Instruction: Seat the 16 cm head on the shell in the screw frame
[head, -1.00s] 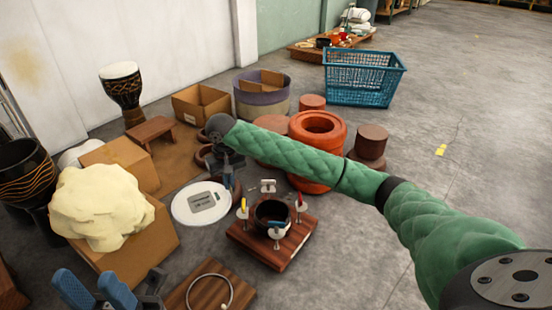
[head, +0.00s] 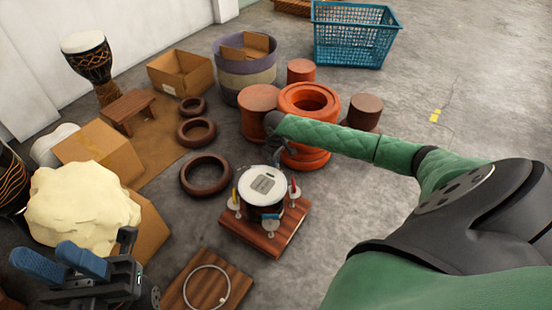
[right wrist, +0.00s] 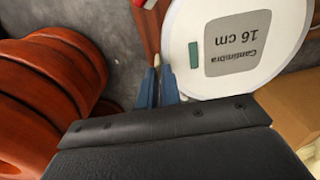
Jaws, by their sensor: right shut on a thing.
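The 16 cm head (head: 263,186) is a white disc with a grey label, which reads "16 cm" in the right wrist view (right wrist: 255,70). It lies over the mouth of the dark shell (head: 257,213), which stands in the wooden screw frame (head: 284,232) among coloured upright screws. I cannot tell whether the head touches the shell's rim all round. My right gripper (head: 278,160) is shut on the head's far edge; its blue fingers also show in the right wrist view (right wrist: 160,84). My left gripper (head: 46,256) is open and empty at the lower left.
A metal ring (head: 207,288) lies on a wooden board in front. Dark rings (head: 205,175) lie left of the frame, and orange stacked rings (head: 309,103) stand behind it. A cream lump (head: 82,207) sits on a carton at left. Floor right of the frame is clear beneath my arm.

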